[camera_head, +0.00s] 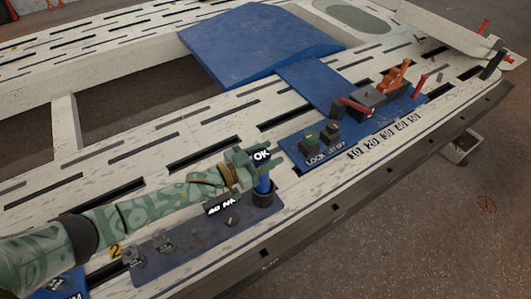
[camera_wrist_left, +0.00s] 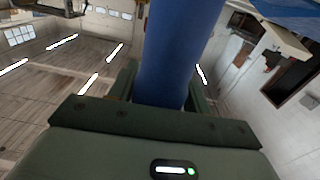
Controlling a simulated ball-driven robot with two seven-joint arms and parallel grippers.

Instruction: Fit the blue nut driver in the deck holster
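The blue nut driver (camera_head: 263,186) stands roughly upright at the right end of a dark blue deck plate. My left gripper (camera_head: 262,160) is around its upper part, and a black "OK" label shows there. In the left wrist view the driver is a thick blue cylinder (camera_wrist_left: 172,50) between the two fingers (camera_wrist_left: 158,85), which appear closed on it. The dark round holster (camera_head: 264,199) is directly below. The driver's lower end meets the holster's mouth; how deep it sits is hidden. My right gripper is not in view.
The deck plate (camera_head: 190,243) carries a "40 NM" display (camera_head: 220,204) and several small knobs. Behind, a blue panel (camera_head: 300,146) holds "LOCK" and "LET OFF" buttons, a red lever (camera_head: 355,106) and an orange part (camera_head: 394,78). Slotted white rails surround them.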

